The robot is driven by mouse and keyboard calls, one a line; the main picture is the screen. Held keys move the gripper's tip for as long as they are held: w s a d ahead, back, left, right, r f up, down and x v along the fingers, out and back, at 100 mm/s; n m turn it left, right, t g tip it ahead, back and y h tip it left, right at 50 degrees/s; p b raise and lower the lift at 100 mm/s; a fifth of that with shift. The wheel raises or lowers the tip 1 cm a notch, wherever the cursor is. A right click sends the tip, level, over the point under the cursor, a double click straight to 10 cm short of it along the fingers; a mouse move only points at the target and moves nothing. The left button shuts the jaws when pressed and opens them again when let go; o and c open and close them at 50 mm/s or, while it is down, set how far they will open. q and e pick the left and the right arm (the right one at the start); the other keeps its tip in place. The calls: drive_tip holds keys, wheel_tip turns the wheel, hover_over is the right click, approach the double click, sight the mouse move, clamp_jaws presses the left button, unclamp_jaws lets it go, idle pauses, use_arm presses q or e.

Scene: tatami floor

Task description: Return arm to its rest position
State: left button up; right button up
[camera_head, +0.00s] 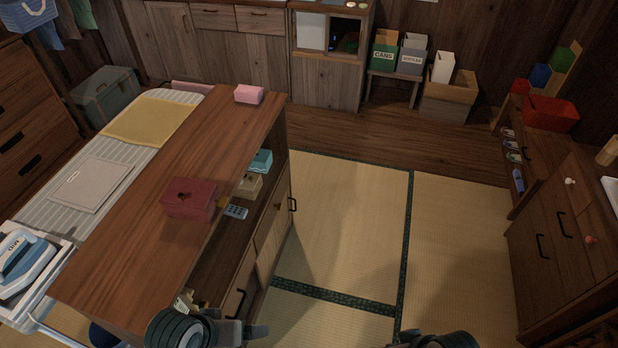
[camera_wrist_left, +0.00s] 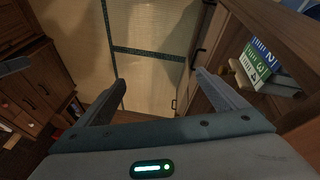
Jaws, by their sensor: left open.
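My left gripper (camera_wrist_left: 159,77) is open in the left wrist view, with its two fingers spread and nothing between them. Beyond the fingers I see tatami floor, with a wooden cabinet on the right side. In the head view my left wrist shows at the bottom edge, beside the near end of the wooden shelf unit (camera_head: 140,235). Part of my right arm shows at the bottom edge, right of centre, over the tatami. Its fingers cannot be made out. The task names no other object.
A dark red box (camera_head: 189,198) and a pink box (camera_head: 249,94) sit on the shelf top. An iron (camera_head: 22,256) stands at the left. A wooden cabinet (camera_head: 560,240) is at the right. The tatami (camera_head: 345,215) between is clear.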

use_arm(q)
drive_tip(key=s+a+m+y, duration=0.2)
drive_tip(key=s+a, duration=0.4)
drive_tip(key=s, duration=0.1)
use_arm(e)
drive_tip(key=s+d+r+h, duration=0.3)
drive_tip(key=s+d, duration=0.1)
drive_tip(key=d, duration=0.1)
use_arm(q)
wheel_tip(320, 180, down, 30)
drive_tip(key=s+f+g+b, duration=0.1)
drive_tip(key=s, duration=0.1)
use_arm(e)
wheel_tip(320, 180, down, 30)
drive_tip(key=s, duration=0.1)
use_arm(q)
drive_tip(key=s+a+f+g+b, duration=0.1)
drive_tip(key=s+a+f, duration=0.2)
drive_tip(key=s+f, duration=1.4)
drive_tip(key=shift+s+f+g, duration=0.15)
drive_tip(key=shift+s+g, duration=0.1)
drive_tip(key=shift+g, duration=0.05)
use_arm(e)
drive_tip(key=s+d+f+g, duration=0.2)
drive_tip(key=s+d+f, duration=0.1)
drive_tip(key=s+f, duration=1.4)
drive_tip(key=shift+s+d+f, duration=0.15)
drive_tip(key=shift+s+f, duration=0.25)
